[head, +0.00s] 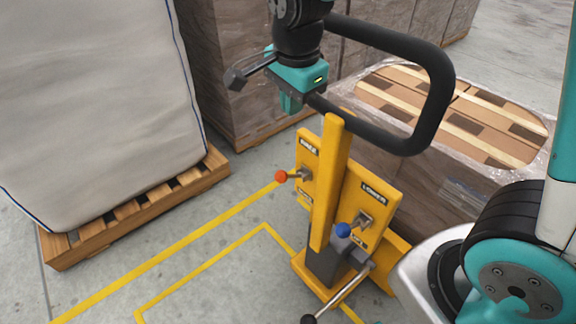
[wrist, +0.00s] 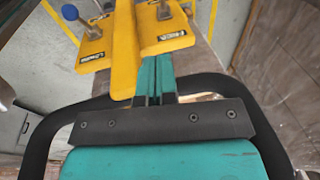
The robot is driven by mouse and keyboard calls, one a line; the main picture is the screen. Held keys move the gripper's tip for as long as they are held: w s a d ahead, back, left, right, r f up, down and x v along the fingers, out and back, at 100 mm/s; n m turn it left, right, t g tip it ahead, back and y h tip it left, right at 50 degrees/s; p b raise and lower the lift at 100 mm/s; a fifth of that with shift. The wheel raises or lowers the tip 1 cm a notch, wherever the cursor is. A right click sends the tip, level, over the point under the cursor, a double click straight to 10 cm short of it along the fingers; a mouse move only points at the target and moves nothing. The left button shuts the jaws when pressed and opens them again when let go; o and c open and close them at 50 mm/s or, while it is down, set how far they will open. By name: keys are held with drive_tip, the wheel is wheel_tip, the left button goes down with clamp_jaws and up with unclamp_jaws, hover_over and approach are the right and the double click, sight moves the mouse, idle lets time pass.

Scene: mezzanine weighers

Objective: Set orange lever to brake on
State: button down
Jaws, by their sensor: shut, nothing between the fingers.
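The orange lever (head: 281,176) is a short grey arm with an orange ball, on the left yellow panel (head: 308,160) of the yellow column. Its ball points left in the head view. The small panel lettering around it is too blurred to read surely. My gripper (head: 291,104) is above that panel, beside the black handle loop, apart from the lever. In the wrist view my teal fingers (wrist: 155,78) are together with nothing between them. They point toward the column; the orange ball does not show there.
A blue-knobbed lever (head: 343,229) sits on the right panel, marked LOWER. The black handle loop (head: 445,95) rises close to my gripper. A wrapped pallet load (head: 450,180) stands behind right, and a white bulk bag (head: 90,110) on a pallet at left. Floor front left is clear.

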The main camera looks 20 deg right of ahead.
approach(288, 175)
wheel_tip(288, 175, down, 5)
drive_tip(key=shift+w+a+f+b, duration=0.1)
drive_tip(key=shift+w+b, duration=0.05)
drive_tip(key=shift+b, duration=0.25)
idle(0.4)
